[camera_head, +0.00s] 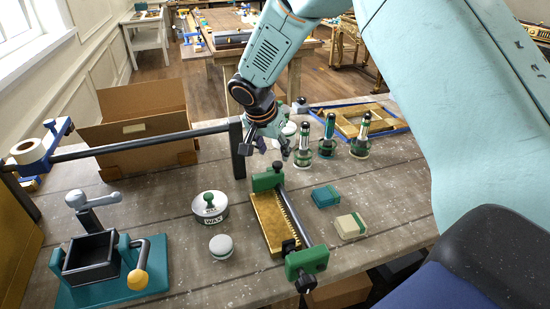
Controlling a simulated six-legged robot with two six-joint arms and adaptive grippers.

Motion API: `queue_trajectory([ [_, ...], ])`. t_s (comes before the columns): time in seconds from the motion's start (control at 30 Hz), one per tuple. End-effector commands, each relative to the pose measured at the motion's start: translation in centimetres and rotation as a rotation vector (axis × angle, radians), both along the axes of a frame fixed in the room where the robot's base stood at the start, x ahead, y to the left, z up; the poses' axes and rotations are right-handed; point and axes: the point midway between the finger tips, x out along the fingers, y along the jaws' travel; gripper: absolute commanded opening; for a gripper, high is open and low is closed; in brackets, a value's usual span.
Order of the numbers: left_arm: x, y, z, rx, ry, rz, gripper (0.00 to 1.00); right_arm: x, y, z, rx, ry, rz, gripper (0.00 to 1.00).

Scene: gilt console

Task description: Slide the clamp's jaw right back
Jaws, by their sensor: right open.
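The clamp (297,214) lies on the workbench, its bar running from back left to front right. It has a green jaw (267,180) at the far end and a green block with dark knobs (307,262) at the near end. A gold-coloured piece (267,222) lies along the bar's left side, between the ends. My right gripper (266,149) is open and empty, pointing down just beyond and above the far jaw. It appears apart from the jaw; the exact gap is hard to judge. My left gripper is out of view.
A wax tin (209,210) and a small white-lidded jar (221,246) stand left of the clamp. Teal (326,196) and cream-green (350,226) blocks lie right. Several bottles (328,136) stand behind. A dark upright post (237,150) is close left of my gripper.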

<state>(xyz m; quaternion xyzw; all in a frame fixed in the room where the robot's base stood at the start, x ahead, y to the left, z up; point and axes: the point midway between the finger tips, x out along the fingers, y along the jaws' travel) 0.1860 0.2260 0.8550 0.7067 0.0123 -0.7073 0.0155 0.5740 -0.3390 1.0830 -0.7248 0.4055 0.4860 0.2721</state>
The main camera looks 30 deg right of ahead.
Motion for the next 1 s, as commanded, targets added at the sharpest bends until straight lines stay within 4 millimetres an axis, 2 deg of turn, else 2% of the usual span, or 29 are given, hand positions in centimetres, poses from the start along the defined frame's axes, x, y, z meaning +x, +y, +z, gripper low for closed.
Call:
queue_trajectory([
  [0.1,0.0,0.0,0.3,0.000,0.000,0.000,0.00,0.3,-0.6,-1.9,0.001,0.002,0.000,0.51],
  [0.3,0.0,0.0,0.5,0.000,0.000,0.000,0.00,0.9,-1.4,-4.1,0.001,0.000,-0.001,0.51],
  [0.47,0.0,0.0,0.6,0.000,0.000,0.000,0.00,1.1,-1.7,-4.9,0.002,-0.001,-0.001,0.51],
  [0.7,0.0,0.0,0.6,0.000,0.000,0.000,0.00,1.3,-1.7,-5.0,0.001,-0.002,0.000,0.51],
  [1.0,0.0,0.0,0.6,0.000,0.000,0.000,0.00,1.4,-1.7,-5.0,0.000,-0.001,0.000,0.26],
])
